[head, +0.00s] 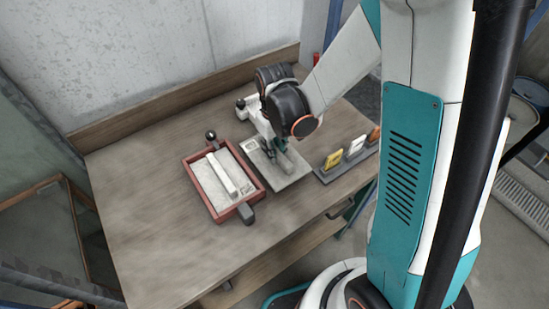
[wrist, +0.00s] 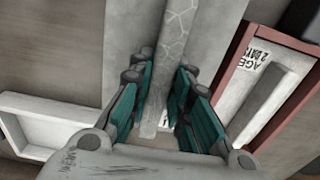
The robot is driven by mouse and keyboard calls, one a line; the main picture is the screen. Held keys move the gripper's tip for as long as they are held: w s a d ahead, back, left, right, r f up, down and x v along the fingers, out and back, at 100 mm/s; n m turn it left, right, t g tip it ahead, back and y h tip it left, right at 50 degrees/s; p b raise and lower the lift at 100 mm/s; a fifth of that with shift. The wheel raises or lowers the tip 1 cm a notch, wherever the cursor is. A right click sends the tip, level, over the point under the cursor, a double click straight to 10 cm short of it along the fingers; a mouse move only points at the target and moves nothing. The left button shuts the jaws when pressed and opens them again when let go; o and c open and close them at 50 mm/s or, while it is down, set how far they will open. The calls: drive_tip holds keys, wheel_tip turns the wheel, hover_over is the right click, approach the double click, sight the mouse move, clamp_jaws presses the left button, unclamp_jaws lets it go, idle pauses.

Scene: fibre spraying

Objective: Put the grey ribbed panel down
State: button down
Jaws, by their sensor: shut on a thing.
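The grey ribbed panel (head: 285,182) is a flat square plate with a raised rib. In the head view it is at the worktable's middle right, partly hidden by my gripper (head: 275,150). In the wrist view the rib of the panel (wrist: 172,45) runs between the teal fingers of my gripper (wrist: 160,95), which are shut on it. The rib has a faint net of pale lines. The plate looks flat, close to the tabletop; I cannot tell whether it touches.
A red-framed tray (head: 189,178) with a pale ribbed panel (head: 208,184) stands just left. A dark rack (head: 340,170) with yellow, white and orange pieces stands right. The wooden table (head: 145,210) is clear at left. A wall is behind.

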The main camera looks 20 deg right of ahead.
drive_tip(key=shift+f+b, duration=0.55)
drive_tip(key=shift+f, duration=1.35)
drive_tip(key=shift+f, duration=0.15)
drive_tip(key=c, duration=1.5)
unclamp_jaws()
